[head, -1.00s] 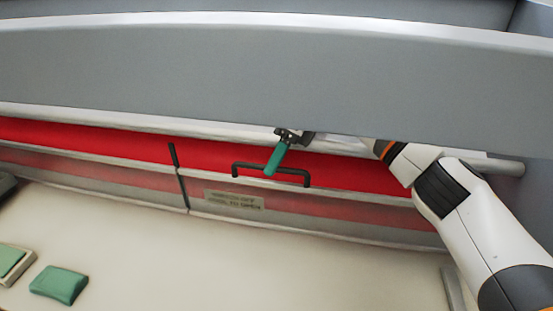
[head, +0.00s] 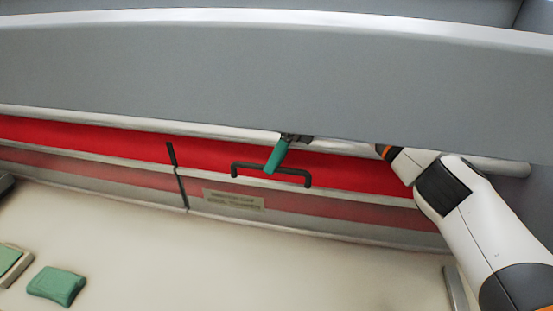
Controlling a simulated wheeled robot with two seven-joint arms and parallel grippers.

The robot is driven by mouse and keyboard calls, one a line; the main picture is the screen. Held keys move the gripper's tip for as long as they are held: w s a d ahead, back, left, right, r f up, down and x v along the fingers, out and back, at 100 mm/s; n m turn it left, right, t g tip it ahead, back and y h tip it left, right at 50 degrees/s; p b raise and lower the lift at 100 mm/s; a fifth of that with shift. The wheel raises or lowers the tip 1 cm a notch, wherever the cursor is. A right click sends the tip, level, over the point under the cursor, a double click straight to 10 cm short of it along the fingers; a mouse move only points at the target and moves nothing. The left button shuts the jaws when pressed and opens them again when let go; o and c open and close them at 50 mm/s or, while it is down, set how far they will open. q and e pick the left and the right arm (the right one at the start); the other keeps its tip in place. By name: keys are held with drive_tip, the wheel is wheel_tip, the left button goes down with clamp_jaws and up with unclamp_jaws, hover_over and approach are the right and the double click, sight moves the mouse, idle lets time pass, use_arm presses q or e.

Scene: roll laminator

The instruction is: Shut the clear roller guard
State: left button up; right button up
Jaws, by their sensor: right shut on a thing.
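The clear roller guard (head: 330,212) is a long see-through panel with pale rails, running across the red roller area in the head view. It carries a black bar handle (head: 297,181) and a small label plate (head: 233,199). My right gripper (head: 272,168) reaches in from the right, under the grey beam. Its green finger lies across the middle of the handle and is shut on it. The gripper's body is mostly hidden behind the beam. My left gripper is not in view.
A wide grey beam (head: 250,75) crosses the upper view, above my right wrist. The red roller area (head: 90,135) lies below it. A dark upright strip (head: 182,185) crosses the guard. Green blocks (head: 57,286) sit lower left on the pale, mostly clear surface (head: 230,265).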

drive_tip(key=shift+w+d, duration=0.15)
drive_tip(key=shift+w+d+r, duration=0.1)
drive_tip(key=shift+r, duration=0.05)
drive_tip(key=b+v, duration=0.1)
drive_tip(key=v, duration=1)
drive_tip(key=shift+r, duration=0.25)
